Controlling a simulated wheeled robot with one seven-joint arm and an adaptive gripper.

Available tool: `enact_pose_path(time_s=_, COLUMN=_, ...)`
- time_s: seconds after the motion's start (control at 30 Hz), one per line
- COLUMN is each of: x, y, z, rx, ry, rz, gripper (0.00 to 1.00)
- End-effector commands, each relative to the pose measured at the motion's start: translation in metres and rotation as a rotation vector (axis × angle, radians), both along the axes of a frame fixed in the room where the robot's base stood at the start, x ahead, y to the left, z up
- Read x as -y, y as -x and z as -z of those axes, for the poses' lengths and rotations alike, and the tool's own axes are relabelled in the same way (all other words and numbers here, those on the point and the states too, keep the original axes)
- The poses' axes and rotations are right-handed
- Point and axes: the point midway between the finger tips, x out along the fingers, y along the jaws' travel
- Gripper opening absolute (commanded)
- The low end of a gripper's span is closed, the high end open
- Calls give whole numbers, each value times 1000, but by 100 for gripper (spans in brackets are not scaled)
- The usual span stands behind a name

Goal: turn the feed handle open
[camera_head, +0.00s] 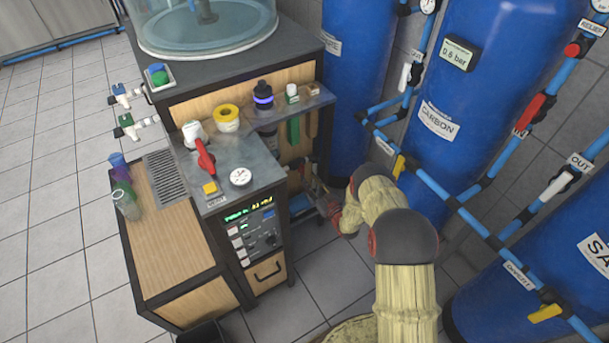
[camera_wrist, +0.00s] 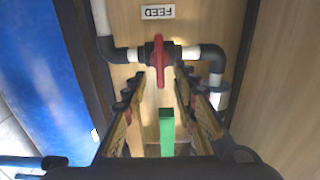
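The feed handle (camera_wrist: 158,58) is a red lever on a dark valve in the wrist view. It stands across the pipe, which runs sideways there. A FEED label (camera_wrist: 158,12) appears upside down on the wood panel above it. My gripper (camera_wrist: 160,78) is open, with one finger on each side of the handle's lower end in the picture. I see no clear contact, and I cannot tell how deep the handle sits between the fingertips. In the head view my gripper (camera_head: 322,197) is at the cabinet's right side, partly hidden by my arm; the feed handle is not discernible there.
A green upright piece (camera_wrist: 167,130) shows between the fingers in the wrist view. Dark frame posts (camera_wrist: 241,65) flank the wood panel. Blue tanks (camera_head: 470,100) and blue pipes (camera_head: 440,190) stand right of the cabinet (camera_head: 180,250). Tiled floor (camera_head: 50,200) is clear at left.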

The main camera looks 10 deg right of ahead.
Motion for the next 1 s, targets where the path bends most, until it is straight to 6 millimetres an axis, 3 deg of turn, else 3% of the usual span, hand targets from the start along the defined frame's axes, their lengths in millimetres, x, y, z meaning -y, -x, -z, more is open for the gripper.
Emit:
enact_pose_path(time_s=0.33, x=-14, y=-41, z=3, rx=-2, ry=1, rz=0, gripper=28)
enact_pose_path(time_s=0.67, x=-15, y=-45, z=1, rx=-3, ry=1, rz=1, gripper=28)
enact_pose_path(time_s=1.0, x=-15, y=-45, z=1, rx=-3, ry=1, rz=1, gripper=10)
